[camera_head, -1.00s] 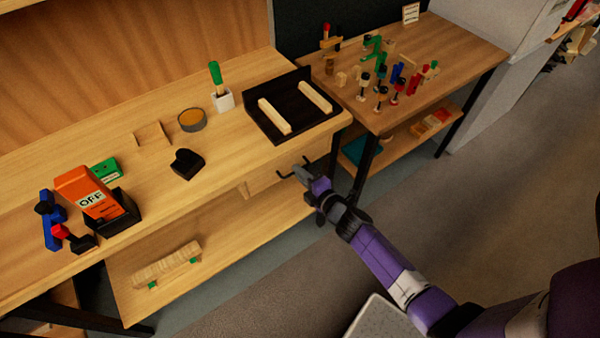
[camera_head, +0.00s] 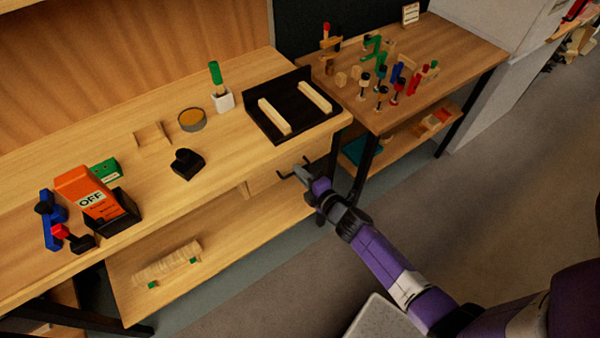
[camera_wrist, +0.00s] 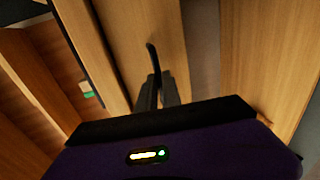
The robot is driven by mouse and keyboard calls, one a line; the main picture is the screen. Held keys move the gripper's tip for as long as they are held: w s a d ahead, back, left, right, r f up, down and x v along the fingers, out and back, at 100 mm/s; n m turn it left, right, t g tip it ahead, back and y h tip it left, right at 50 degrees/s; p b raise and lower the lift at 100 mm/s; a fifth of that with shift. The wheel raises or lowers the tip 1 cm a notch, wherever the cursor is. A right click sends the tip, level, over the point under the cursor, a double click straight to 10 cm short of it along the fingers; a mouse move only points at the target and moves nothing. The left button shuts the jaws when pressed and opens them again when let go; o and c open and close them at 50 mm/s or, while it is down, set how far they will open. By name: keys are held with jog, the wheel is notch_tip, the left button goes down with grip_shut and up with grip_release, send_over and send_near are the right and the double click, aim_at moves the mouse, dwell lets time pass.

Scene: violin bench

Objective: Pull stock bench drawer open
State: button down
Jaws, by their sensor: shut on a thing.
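The stock bench drawer (camera_head: 266,183) is a pale wooden front under the right end of the bench top, with a dark bar handle (camera_head: 286,176). My gripper (camera_head: 302,172) reaches the handle from the lower right. In the wrist view the gripper (camera_wrist: 157,92) is shut on the dark handle (camera_wrist: 153,58), which stands out from the wooden drawer front (camera_wrist: 133,30). The gripper hides part of the handle in the head view. The drawer front looks close to the bench's front edge; I cannot tell exactly how far out it is.
The bench top (camera_head: 235,140) carries a black tray (camera_head: 275,135), a white pot (camera_head: 223,100) and an orange box (camera_head: 85,193). A lower shelf (camera_head: 225,245) holds a wooden piece (camera_head: 167,264). A second table (camera_head: 450,60) stands to the right. The floor (camera_head: 440,200) in front is free.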

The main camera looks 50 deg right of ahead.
jog(key=f+b+v, duration=0.2)
jog(key=v, duration=0.8)
jog(key=s+f+b+v, duration=0.1)
jog(key=f+b+v, duration=0.1)
jog(key=v, duration=0.8)
jog(key=shift+s+a+b, duration=0.25)
jog(key=shift+b, duration=0.2)
jog(key=shift+f, duration=0.15)
jog(key=c, duration=1.5)
grip_release()
jog(key=shift+c, duration=0.2)
jog(key=b+v, duration=0.1)
jog(key=v, duration=0.6)
jog(key=shift+s, duration=0.35)
jog(key=shift+a, duration=0.15)
